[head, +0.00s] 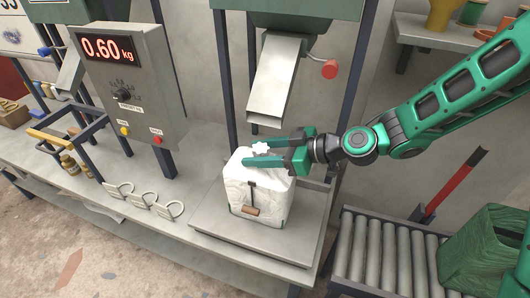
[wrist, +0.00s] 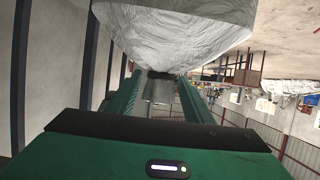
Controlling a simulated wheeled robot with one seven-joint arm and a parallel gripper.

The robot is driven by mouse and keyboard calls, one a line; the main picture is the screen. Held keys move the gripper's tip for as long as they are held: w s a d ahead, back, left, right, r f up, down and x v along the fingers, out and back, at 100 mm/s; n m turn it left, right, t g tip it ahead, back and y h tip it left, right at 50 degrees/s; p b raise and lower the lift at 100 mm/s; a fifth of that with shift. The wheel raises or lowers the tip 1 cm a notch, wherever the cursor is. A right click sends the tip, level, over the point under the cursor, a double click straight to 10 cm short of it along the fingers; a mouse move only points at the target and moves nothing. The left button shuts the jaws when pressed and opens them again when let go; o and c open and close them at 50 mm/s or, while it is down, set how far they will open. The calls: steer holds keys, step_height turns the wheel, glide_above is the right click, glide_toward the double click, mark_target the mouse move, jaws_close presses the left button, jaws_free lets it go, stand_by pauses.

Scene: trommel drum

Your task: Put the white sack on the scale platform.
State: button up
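The white sack (head: 256,185) stands upright on the scale platform (head: 300,232) in the head view, with a dark strap and a brown tag on its front. Its gathered top (head: 261,148) shows between the two green fingers of my gripper (head: 246,152). The fingers are spread apart, one on each side of the top, and look open. In the wrist view the pale underside of the bulging sack (wrist: 175,35) fills the upper middle, and the fingertips (wrist: 160,76) are below it. Contact at the neck is hard to see.
A grey chute (head: 276,80) with a red knob (head: 330,69) hangs above and behind the sack. The display box (head: 125,85) at left reads 0.60 kg. Wire clips (head: 145,200) lie on the bench. A roller conveyor (head: 385,250) and a green sack (head: 490,250) are at right.

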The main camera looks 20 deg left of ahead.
steer(key=shift+d, duration=0.1)
steer(key=w+v, duration=0.1)
steer(key=v, duration=1)
steer(key=shift+s+d+r, duration=0.2)
steer(key=shift+s+d, duration=0.2)
steer(key=shift+s, duration=0.1)
steer(key=s+d+f+m+t+h, duration=0.1)
steer(key=d+f+m+h, duration=0.3)
steer(key=d, duration=0.8)
steer(key=s+d+f+m+h, duration=0.1)
steer(key=d+m+h, duration=0.35)
steer(key=d, duration=0.75)
steer(key=s+d+r+m+g+h, duration=0.1)
steer(key=s+d+r+m+h, duration=0.1)
steer(key=s+d+m, duration=0.5)
steer(key=s+d+r+m+g+h, duration=0.1)
steer(key=s+d+r+m+h, duration=0.2)
steer(key=s+d+m, duration=0.5)
steer(key=s+d, duration=0.2)
steer(key=d, duration=0.4)
steer(key=shift+s+d+r, duration=0.3)
steer(key=shift+s+d, duration=0.1)
